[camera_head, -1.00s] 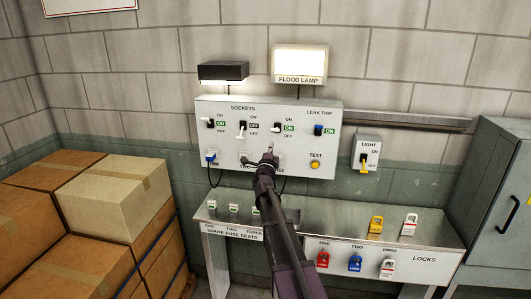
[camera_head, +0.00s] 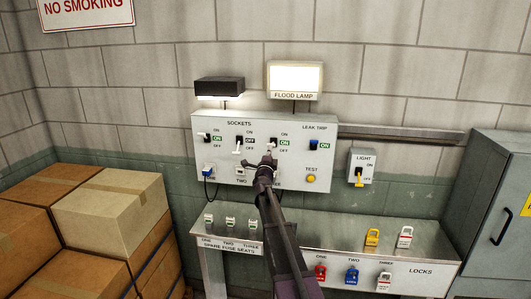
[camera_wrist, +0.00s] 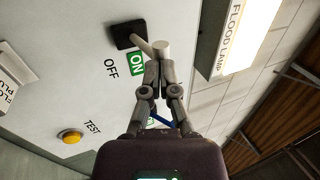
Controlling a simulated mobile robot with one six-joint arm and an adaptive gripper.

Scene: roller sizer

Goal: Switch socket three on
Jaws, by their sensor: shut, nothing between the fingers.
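The socket panel (camera_head: 325,178) hangs on the wall and has three switches in a row. Socket three's switch (camera_head: 273,143) is the right one of the row, with a green ON flag beside it. In the wrist view its black base and pale lever (camera_wrist: 160,47) show, the lever standing on the flood lamp side, by the green ON flag (camera_wrist: 136,63). My gripper (camera_head: 267,162) is shut and empty just below this switch. In the wrist view its fingertips (camera_wrist: 160,65) are at the lever's end; whether they touch I cannot tell. My gripper hides part of the panel's lower row.
Socket one's switch (camera_head: 206,137) shows ON; socket two's switch (camera_head: 239,145) shows OFF. The yellow test button (camera_head: 311,178) and light switch (camera_head: 359,178) are to the right. A bench (camera_head: 335,240) with locks stands below. Boxes (camera_head: 110,210) fill the left; a grey cabinet (camera_head: 490,200) stands right.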

